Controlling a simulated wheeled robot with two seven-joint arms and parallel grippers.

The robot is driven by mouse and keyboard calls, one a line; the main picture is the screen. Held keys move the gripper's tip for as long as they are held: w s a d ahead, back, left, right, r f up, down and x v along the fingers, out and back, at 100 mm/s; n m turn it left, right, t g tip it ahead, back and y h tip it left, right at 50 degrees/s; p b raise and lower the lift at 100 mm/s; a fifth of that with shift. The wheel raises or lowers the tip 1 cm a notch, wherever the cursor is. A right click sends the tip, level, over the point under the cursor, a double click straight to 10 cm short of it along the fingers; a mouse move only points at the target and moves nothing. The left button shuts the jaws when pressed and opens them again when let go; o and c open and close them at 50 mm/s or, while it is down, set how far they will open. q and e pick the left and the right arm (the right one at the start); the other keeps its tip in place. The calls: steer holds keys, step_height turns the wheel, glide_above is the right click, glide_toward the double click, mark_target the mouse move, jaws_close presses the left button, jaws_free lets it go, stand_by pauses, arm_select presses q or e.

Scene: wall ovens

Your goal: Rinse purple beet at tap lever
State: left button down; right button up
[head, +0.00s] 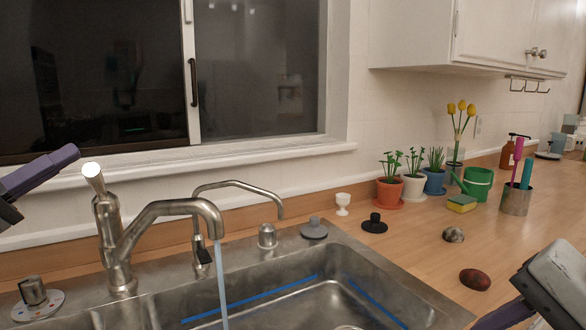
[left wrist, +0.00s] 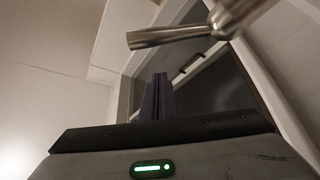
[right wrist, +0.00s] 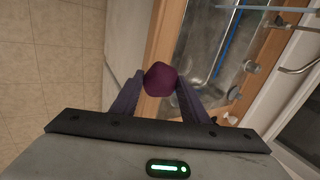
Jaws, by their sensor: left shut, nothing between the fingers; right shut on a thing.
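The purple beet (right wrist: 160,78) is clasped between the fingertips of my right gripper (right wrist: 160,84) in the right wrist view. In the head view that gripper is partly cut off at the lower right, and the beet does not show. The metal tap lever (head: 95,178) points up and left on top of the faucet (head: 165,210). Water (head: 221,285) runs from the spout into the sink. My left gripper (head: 72,153) is shut and empty, left of the lever and apart from it. The lever also shows above its fingers in the left wrist view (left wrist: 165,37).
The steel sink (head: 405,292) fills the lower middle. A second thin spout (head: 240,184) stands behind it. A reddish-brown stone-like object (head: 475,279) and a grey one (head: 453,235) lie on the wooden counter. Potted plants (head: 390,190), a yellow sponge (head: 462,203) and a green can (head: 479,184) stand further back.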

mark_target(97, 183)
steer(key=shift+r, duration=0.25)
steer(key=shift+f+b, duration=0.3)
steer(key=shift+f, duration=0.45)
arm_select(q)
steer(key=d+f, duration=0.2)
steer(key=d, duration=0.1)
steer(key=shift+s+f, duration=0.2)
steer(key=shift+s, duration=0.15)
